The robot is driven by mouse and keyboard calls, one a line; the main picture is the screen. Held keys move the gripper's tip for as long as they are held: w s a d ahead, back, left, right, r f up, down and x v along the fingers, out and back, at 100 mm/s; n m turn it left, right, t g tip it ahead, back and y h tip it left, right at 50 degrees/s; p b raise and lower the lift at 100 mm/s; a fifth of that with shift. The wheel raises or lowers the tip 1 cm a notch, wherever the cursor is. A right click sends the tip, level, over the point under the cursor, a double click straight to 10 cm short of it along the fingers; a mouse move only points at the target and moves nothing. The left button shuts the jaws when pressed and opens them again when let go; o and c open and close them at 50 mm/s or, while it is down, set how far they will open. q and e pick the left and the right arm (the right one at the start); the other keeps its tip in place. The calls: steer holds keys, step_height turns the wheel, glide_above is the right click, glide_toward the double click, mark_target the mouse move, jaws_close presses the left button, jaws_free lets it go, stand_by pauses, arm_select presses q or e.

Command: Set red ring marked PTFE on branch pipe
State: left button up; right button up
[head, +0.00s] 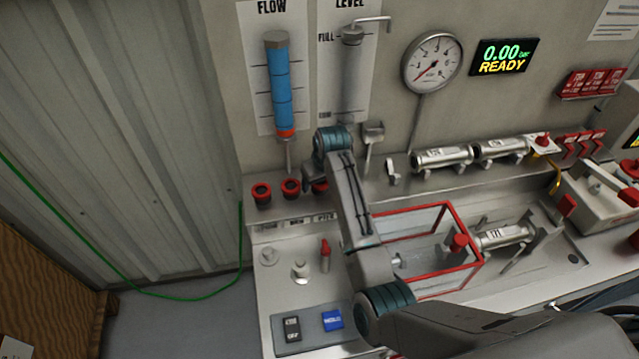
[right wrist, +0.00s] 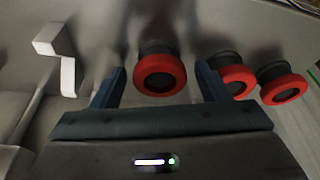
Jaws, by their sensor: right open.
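Three red rings on dark holders stand in a row on the ledge. The right-hand red ring (head: 320,187), partly hidden by my arm, is above a label that seems to read PTFE (head: 325,217). My right gripper (head: 308,182) is beside it, partly hidden. In the right wrist view the open fingers (right wrist: 160,85) stand either side of a red ring (right wrist: 159,75), apparently the PTFE one, with gaps to both. I cannot tell which pipe is the branch pipe; a tagged pipe (head: 503,236) lies at the red-framed clear box. My left gripper is not in view.
The other red rings (head: 261,191) (head: 290,188) stand close by. A white bent bracket (right wrist: 60,55) is on the other side. The red-framed box (head: 448,283) and tagged pipes (head: 442,158) are right of my arm. A switch panel (head: 307,325) is in front.

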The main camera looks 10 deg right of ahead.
steer(key=shift+c, duration=0.2)
steer(key=c, duration=0.8)
steer(key=shift+r+p, duration=0.6)
steer(key=shift+r, duration=3.2)
